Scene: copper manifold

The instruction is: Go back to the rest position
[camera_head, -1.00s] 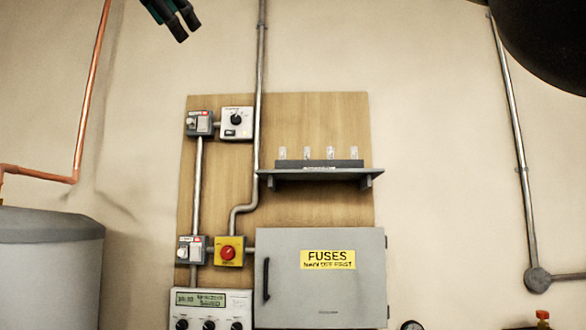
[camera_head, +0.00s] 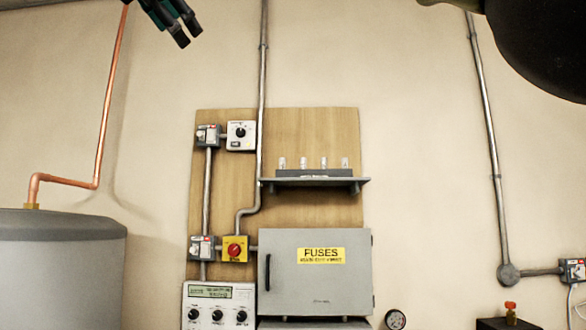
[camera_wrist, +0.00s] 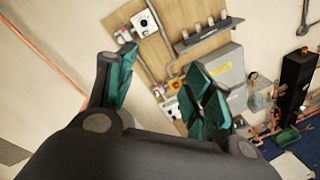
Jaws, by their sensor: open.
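My gripper (camera_head: 180,22) shows at the top of the head view, left of the middle, in front of bare wall and above the wooden board. In the wrist view its two teal-padded fingers (camera_wrist: 160,95) stand well apart, with nothing between them but the distant wall and board. The gripper is open and empty. It touches nothing that I can see. A large dark rounded part of my arm fills the top right of the head view.
A wooden board (camera_head: 310,130) carries a grey fuse box (camera_head: 315,285), a shelf with glass fuses (camera_head: 313,180), a red knob on yellow (camera_head: 235,249) and switches. A grey tank (camera_head: 60,260) with a copper pipe (camera_head: 107,105) stands left. A conduit (camera_head: 487,110) runs down the right wall.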

